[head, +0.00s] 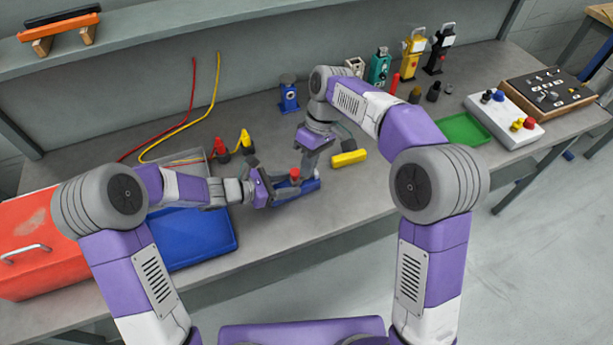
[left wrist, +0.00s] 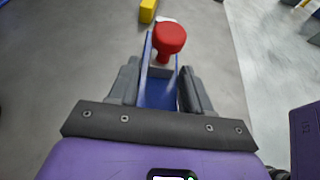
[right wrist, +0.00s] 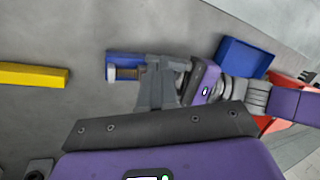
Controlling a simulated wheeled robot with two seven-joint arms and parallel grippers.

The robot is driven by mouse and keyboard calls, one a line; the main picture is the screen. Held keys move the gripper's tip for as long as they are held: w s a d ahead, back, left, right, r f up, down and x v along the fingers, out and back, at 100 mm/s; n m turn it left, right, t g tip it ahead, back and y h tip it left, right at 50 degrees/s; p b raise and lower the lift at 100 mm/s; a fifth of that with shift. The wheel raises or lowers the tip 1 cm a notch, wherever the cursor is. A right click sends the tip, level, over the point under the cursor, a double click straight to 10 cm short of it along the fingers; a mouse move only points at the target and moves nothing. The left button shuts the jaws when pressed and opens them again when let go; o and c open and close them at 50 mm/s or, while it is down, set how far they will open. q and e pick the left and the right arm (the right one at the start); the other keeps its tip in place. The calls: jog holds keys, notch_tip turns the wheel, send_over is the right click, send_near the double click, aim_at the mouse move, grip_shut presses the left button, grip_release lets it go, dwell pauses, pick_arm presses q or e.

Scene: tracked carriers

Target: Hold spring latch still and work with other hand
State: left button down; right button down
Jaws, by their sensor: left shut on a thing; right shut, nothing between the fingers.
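The spring latch is a blue body (head: 309,185) with a red knob (head: 294,173), near the front of the bench. My left gripper (head: 283,188) is shut on the blue body. In the left wrist view the body (left wrist: 160,92) lies between the fingers, with the red knob (left wrist: 169,39) standing at its far part. My right gripper (head: 306,170) is shut and empty, close beside the latch. In the right wrist view its fingers partly cover the latch (right wrist: 125,58) and my left gripper, so I cannot tell whether they touch it.
A yellow block (head: 349,158) lies right of the latch. A blue tray (head: 205,240) and a red toolbox (head: 40,240) stand on the left. Red and yellow plugs and cables lie behind. A green tray (head: 463,129) and control boxes are at the right.

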aim_at(295, 177)
pick_arm(q)
jog(key=shift+a+f, duration=0.1)
jog(key=shift+f, duration=0.1)
jog(key=shift+s+f, duration=0.1)
pick_arm(e)
jog(key=s+d+f+m+t+y, duration=0.2)
jog(key=d+m+t+y, duration=0.2)
jog(key=m, duration=1.2)
jog(key=s+d+f+m+t+y, duration=0.2)
jog(key=d+m+t+y, duration=0.3)
jog(key=m, duration=1.1)
jog(key=d+y, duration=0.3)
jog(key=d, duration=0.1)
jog(key=shift+d+f+t, duration=0.3)
jog(key=shift+d, duration=0.05)
jog(key=x, duration=1.4)
jog(key=shift+a+r, duration=0.15)
jog(key=shift+r, duration=0.1)
pick_arm(q)
jog(key=shift+f, duration=0.1)
pick_arm(e)
jog(key=shift+s, duration=0.1)
